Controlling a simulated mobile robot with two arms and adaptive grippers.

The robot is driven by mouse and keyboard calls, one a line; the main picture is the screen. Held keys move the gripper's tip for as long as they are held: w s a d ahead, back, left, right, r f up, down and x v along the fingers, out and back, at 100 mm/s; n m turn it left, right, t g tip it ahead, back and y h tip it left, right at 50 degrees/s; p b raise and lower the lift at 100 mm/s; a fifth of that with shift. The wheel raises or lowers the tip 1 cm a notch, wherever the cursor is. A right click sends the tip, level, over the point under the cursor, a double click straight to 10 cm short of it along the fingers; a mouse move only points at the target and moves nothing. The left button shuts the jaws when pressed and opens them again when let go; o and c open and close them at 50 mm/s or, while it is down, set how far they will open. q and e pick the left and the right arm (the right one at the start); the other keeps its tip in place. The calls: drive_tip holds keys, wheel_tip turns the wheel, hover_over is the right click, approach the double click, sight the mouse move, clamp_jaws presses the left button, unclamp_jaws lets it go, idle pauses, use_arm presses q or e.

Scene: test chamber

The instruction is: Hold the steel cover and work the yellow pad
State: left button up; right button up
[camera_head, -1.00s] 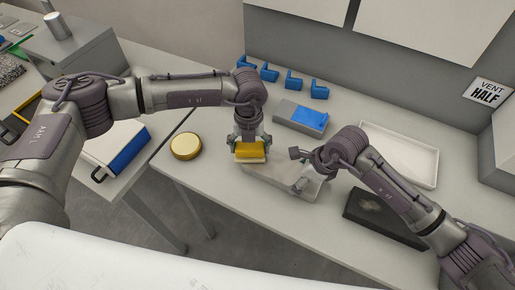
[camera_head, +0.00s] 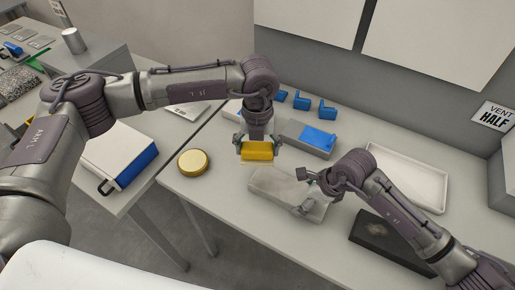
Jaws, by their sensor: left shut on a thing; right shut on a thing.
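The yellow pad (camera_head: 257,151) is held in my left gripper (camera_head: 257,148), which is shut on it. The pad is just beyond the far left end of the steel cover, with a pale layer under its yellow body. The steel cover (camera_head: 275,186) is a flat grey plate lying on the table, with a cloudy patch on its top. My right gripper (camera_head: 306,205) is shut at the cover's right end and holds it. The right gripper's fingertips are partly hidden by its own arm.
A round gold tin (camera_head: 194,162) stands at the table's left edge. A grey block with a blue top (camera_head: 318,138) and several blue brackets (camera_head: 303,101) are behind. A white tray (camera_head: 411,172) and a dark slab (camera_head: 378,235) are on the right.

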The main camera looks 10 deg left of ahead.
drive_tip(key=o, duration=1.1)
drive_tip(key=shift+o, duration=0.2)
drive_tip(key=v, duration=1.2)
